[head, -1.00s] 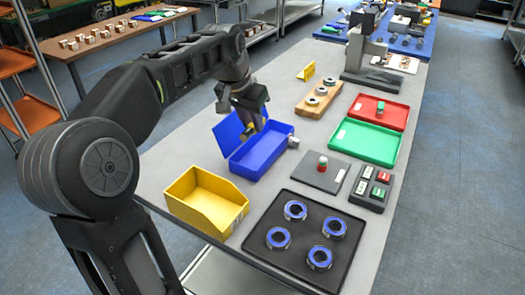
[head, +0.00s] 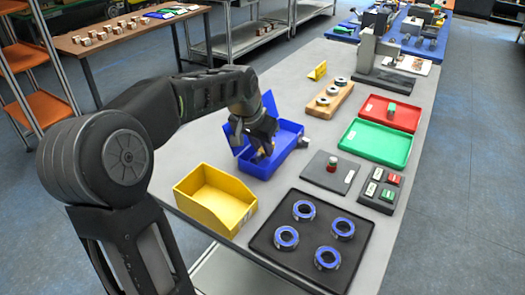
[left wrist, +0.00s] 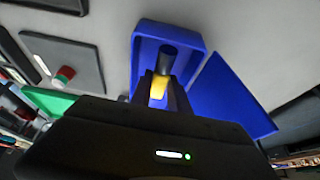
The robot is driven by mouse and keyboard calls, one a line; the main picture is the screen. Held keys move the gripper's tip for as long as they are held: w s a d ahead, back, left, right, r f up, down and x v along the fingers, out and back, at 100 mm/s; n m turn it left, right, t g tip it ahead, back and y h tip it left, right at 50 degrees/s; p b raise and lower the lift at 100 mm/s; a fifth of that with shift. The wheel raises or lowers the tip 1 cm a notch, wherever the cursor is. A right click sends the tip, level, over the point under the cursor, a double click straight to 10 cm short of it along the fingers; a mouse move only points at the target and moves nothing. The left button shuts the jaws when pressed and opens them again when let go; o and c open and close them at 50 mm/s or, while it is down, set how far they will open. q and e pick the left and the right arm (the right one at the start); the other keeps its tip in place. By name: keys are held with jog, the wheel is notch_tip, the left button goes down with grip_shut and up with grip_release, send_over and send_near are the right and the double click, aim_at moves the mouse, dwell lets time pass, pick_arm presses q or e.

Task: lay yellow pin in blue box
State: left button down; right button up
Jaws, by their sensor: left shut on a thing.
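My left gripper (head: 262,152) is shut on the yellow pin, low over the blue box (head: 289,151) and partly inside its outline. In the left wrist view the yellow pin (left wrist: 158,87) shows between the fingers (left wrist: 160,92), with a dark cylindrical end pointing away from me. The blue box (left wrist: 143,50) lies behind it in that view, its lid (left wrist: 227,97) open to the right. In the head view the gripper mostly hides the pin. I cannot tell whether the pin touches the box floor. My right gripper is not in view.
A yellow bin (head: 222,205) stands in front of the box. A black tray (head: 285,258) with blue rings lies nearer. Green (head: 385,148) and red (head: 405,118) trays lie to the right. A small grey object (head: 303,142) sits by the box's right end.

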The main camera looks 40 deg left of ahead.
pick_arm(q)
jog(key=shift+f, duration=0.8)
jog(key=shift+f, duration=0.35)
jog(key=c, duration=1.3)
grip_release()
jog(key=shift+o, duration=0.2)
jog(key=shift+r, duration=0.55)
jog(key=v, duration=1.1)
jog(key=shift+s+r, duration=0.15)
jog(key=shift+r, duration=0.15)
